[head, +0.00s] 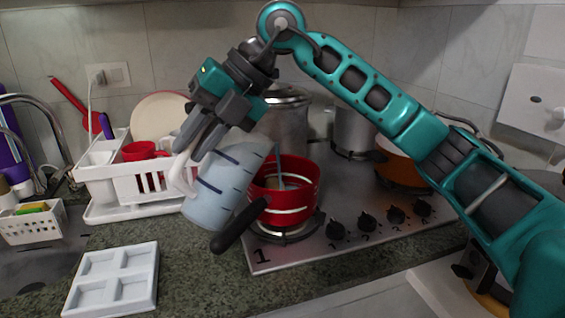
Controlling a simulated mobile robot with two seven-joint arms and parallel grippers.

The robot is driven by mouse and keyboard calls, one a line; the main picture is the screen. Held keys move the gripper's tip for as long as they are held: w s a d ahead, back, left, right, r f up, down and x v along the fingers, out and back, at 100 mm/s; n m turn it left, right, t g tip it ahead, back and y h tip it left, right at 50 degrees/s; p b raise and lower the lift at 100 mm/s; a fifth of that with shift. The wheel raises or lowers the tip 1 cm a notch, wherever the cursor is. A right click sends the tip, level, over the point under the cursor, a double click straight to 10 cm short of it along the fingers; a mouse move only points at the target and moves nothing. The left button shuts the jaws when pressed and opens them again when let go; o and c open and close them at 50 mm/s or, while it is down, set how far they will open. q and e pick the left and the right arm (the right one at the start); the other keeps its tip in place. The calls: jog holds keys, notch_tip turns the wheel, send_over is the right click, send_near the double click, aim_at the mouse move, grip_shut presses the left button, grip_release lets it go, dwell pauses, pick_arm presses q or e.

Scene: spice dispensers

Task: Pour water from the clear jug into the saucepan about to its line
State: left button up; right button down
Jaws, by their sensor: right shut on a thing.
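The clear jug (218,190) has dark level marks and a white handle (180,178). My right gripper (190,152) is shut on the jug by its handle side and holds it tilted to the right. The jug's upper rim is close to the left edge of the red saucepan (287,193). The saucepan sits on the front-left burner, with its black handle (238,226) pointing toward the front left. My left gripper is not in view.
A white dish rack (135,185) with a plate and a red cup stands behind the jug on the left. A white compartment tray (112,280) lies on the front counter. A steel pot (285,122) and an orange pot (402,165) stand behind and to the right.

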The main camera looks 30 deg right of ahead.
aim_at(210, 114)
pick_arm(q)
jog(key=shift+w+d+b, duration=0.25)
jog(key=shift+b, duration=0.25)
pick_arm(e)
jog(key=shift+w+d+r+y, duration=0.1)
jog(key=shift+d+r+y, duration=0.3)
jog(key=shift+r+y, duration=0.15)
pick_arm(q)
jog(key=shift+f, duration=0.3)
pick_arm(e)
jog(key=shift+d+y, duration=0.1)
jog(key=shift+y, duration=0.15)
pick_arm(q)
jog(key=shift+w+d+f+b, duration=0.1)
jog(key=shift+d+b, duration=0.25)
jog(key=shift+b, duration=0.45)
pick_arm(e)
jog(key=shift+w+d+r+m+y, duration=0.1)
jog(key=shift+d+r+m+y, duration=0.05)
jog(key=shift+d+m+y, duration=0.2)
